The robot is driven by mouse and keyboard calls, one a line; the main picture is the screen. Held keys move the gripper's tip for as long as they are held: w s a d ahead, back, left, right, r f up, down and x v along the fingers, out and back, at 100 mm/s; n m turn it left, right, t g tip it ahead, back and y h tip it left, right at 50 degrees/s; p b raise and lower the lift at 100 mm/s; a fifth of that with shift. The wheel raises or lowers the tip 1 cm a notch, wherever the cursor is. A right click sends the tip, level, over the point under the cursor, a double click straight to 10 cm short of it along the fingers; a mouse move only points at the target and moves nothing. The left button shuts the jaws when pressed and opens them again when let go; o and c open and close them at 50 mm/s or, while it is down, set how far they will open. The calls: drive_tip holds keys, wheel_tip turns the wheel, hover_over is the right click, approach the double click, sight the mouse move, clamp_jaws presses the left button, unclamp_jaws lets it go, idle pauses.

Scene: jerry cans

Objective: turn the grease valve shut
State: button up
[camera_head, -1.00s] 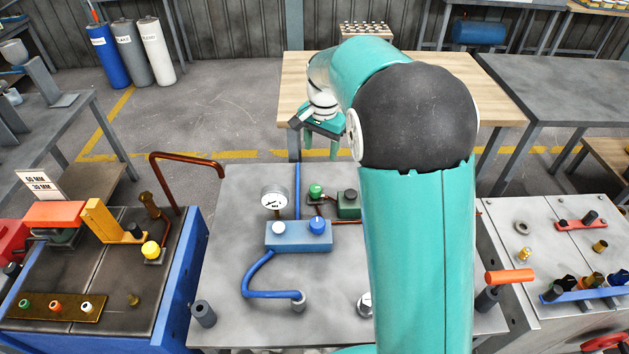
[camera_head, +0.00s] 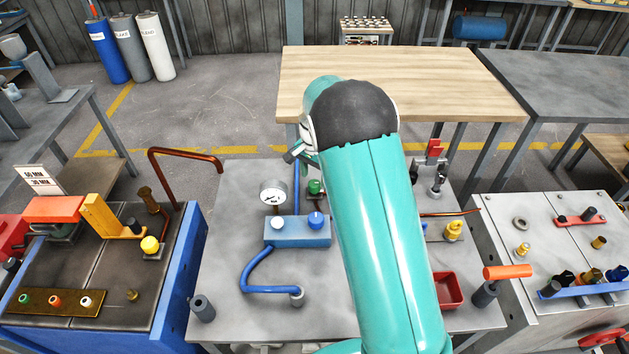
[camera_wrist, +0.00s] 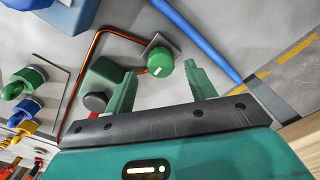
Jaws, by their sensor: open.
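A round green knob (camera_wrist: 160,62) with a white mark sits on a small grey plate with a copper pipe; in the head view it shows (camera_head: 315,187) left of my arm. No label names the grease valve. My gripper (camera_wrist: 162,88) is open and empty, its two green fingers on either side of the green knob in the picture. I cannot tell the gap in depth. In the head view my arm mostly hides the gripper (camera_head: 299,153). Green (camera_wrist: 30,76), blue (camera_wrist: 25,108) and yellow (camera_wrist: 22,128) valves stand at the left of the wrist view.
A gauge (camera_head: 273,193), a blue manifold (camera_head: 297,232) and a blue hose (camera_head: 268,289) are on the grey bench. A red tray (camera_head: 449,290) and a yellow valve (camera_head: 453,230) are right of my arm.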

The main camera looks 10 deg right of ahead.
sight(314, 183)
drive_tip(key=shift+w+f, duration=0.1)
drive_tip(key=shift+f, duration=1.45)
drive_tip(key=c, duration=1)
drive_tip(key=shift+o, duration=0.2)
